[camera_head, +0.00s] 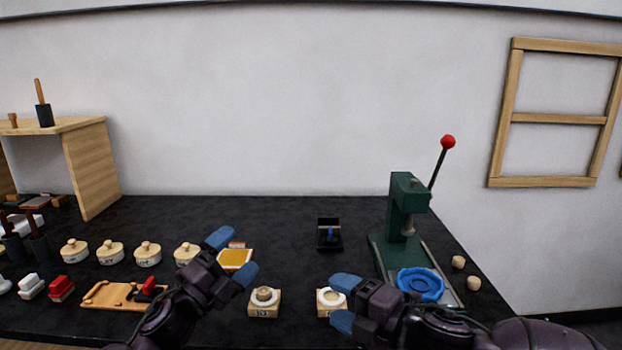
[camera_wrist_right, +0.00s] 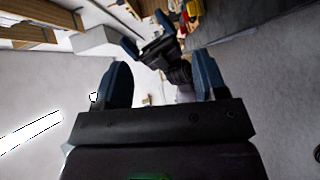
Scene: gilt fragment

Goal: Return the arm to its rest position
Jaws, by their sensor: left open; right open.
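My left gripper (camera_head: 232,257) has blue fingertips set apart. It is open and empty above the table, near a yellow-topped pad and a small wooden block. My right gripper (camera_head: 342,303) is also open, with its blue fingertips over or beside a light wooden block with a round top (camera_head: 331,299); I cannot tell whether they touch. In the right wrist view the right gripper's two blue fingers (camera_wrist_right: 160,85) are spread wide with nothing between them that they grip. The left gripper shows beyond them in that view (camera_wrist_right: 160,30).
A green press (camera_head: 402,205) with a red-knobbed lever and a blue ring (camera_head: 420,284) stands on the right. Several lidded pots (camera_head: 110,252) and a wooden board (camera_head: 110,296) lie on the left. A black holder (camera_head: 329,235) stands mid-table. The dark table's back middle (camera_head: 270,210) is clear.

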